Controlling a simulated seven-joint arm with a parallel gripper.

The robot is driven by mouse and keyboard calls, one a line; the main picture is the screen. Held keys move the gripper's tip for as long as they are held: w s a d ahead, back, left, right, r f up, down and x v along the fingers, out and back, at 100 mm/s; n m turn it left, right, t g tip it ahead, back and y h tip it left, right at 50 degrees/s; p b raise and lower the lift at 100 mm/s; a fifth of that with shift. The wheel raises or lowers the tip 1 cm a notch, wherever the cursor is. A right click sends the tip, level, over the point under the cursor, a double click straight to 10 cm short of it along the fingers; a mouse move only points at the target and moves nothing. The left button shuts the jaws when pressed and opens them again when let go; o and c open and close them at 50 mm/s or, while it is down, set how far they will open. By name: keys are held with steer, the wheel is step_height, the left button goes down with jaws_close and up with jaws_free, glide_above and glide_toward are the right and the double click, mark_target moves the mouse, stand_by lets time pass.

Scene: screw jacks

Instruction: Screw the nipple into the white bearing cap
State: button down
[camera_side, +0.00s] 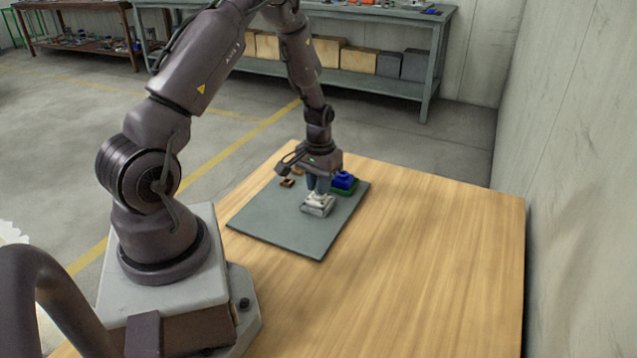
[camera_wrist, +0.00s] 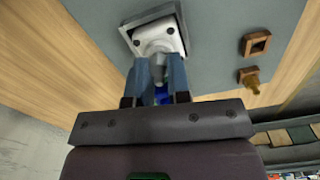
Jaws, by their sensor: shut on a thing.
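The white bearing cap (camera_side: 318,204) stands on the grey mat, and it also shows at the top of the wrist view (camera_wrist: 150,34), with dark holes at its corners and a dark square rim around it. My gripper (camera_side: 318,188) points down right over the cap. In the wrist view my gripper's two blue-grey fingers (camera_wrist: 158,66) are shut on a small grey piece (camera_wrist: 158,72), which looks like the nipple. Its lower end is at the middle of the cap; I cannot tell how deep it sits, and the fingers hide much of it.
A blue part on a green base (camera_side: 343,183) stands close behind and to the right of the cap. A brown square piece (camera_wrist: 257,43) and a brass-coloured piece on a brown base (camera_wrist: 249,78) lie apart on the mat (camera_side: 290,232). The mat's front is clear.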

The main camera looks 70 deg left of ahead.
steer(key=m, duration=1)
steer(key=shift+m, duration=0.4)
steer(key=m, duration=0.6)
steer(key=shift+a+f, duration=0.1)
steer(key=m, duration=0.5)
steer(key=shift+a, duration=0.1)
steer(key=c, duration=1.2)
jaws_free()
steer(key=shift+c, duration=0.2)
steer(key=shift+o, duration=0.3)
